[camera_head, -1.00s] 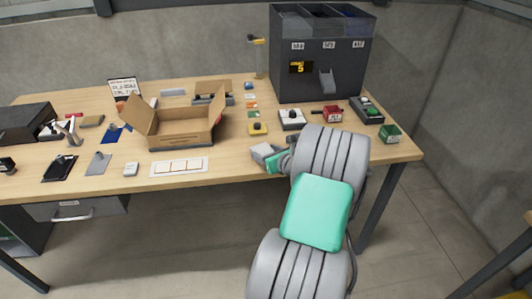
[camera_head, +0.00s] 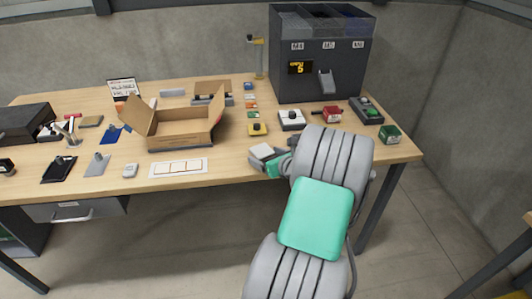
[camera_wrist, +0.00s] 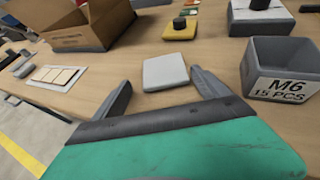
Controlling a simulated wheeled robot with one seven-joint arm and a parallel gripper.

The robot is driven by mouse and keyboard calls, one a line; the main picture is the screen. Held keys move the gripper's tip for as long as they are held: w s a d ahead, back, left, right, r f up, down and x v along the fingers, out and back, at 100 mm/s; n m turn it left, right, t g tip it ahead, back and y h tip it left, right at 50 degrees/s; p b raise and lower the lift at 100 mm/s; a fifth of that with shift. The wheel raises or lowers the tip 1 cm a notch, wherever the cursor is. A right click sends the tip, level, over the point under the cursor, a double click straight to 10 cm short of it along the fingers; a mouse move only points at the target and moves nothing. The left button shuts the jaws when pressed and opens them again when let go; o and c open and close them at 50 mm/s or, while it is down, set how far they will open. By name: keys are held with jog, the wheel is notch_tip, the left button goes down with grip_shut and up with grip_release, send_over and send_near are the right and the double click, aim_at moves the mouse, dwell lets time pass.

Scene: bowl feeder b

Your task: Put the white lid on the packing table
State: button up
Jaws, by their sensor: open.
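A pale, flat square piece (camera_wrist: 165,72) lies on the packing table (camera_wrist: 215,52) between the fingers of my gripper (camera_wrist: 160,77). It has no knob on the side I see, and I cannot tell whether it is the white lid. My gripper is open, with one finger on each side and visible gaps. In the head view the pale piece (camera_head: 262,152) is near the table's front edge, beside my gripper (camera_head: 276,158). A white lid-like piece with a black knob (camera_head: 291,119) stands farther back, apparently on a grey base; it also shows in the wrist view (camera_wrist: 262,17).
A grey bin marked M6 15 PCS (camera_wrist: 278,72) stands close right of my gripper. An open cardboard box (camera_head: 182,133) and a yellow piece with a black knob (camera_head: 257,129) stand left and behind. A dark feeder (camera_head: 320,60) stands at the back right.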

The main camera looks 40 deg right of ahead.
jog(key=d+r+v, duration=0.1)
jog(key=v, duration=1)
jog(key=w+a+f+n+g+y, duration=0.1)
jog(key=w+a+n+g+y, duration=0.15)
jog(key=a+n, duration=0.65)
jog(key=w+a+f+n+g+y, duration=0.1)
jog(key=w+a+n+g+y, duration=0.2)
jog(key=a+n, duration=0.6)
jog(key=s+a+r+n+g+h, duration=0.1)
jog(key=s+a+n+g, duration=0.1)
jog(key=s+a+n, duration=0.3)
jog(key=s+a+r+n+g+h, duration=0.2)
jog(key=s+a+n, duration=0.4)
jog(key=a+n, duration=0.7)
jog(key=n+g, duration=0.1)
jog(key=n, duration=0.1)
jog(key=shift+n+p, duration=0.3)
jog(key=shift+s+r, duration=0.1)
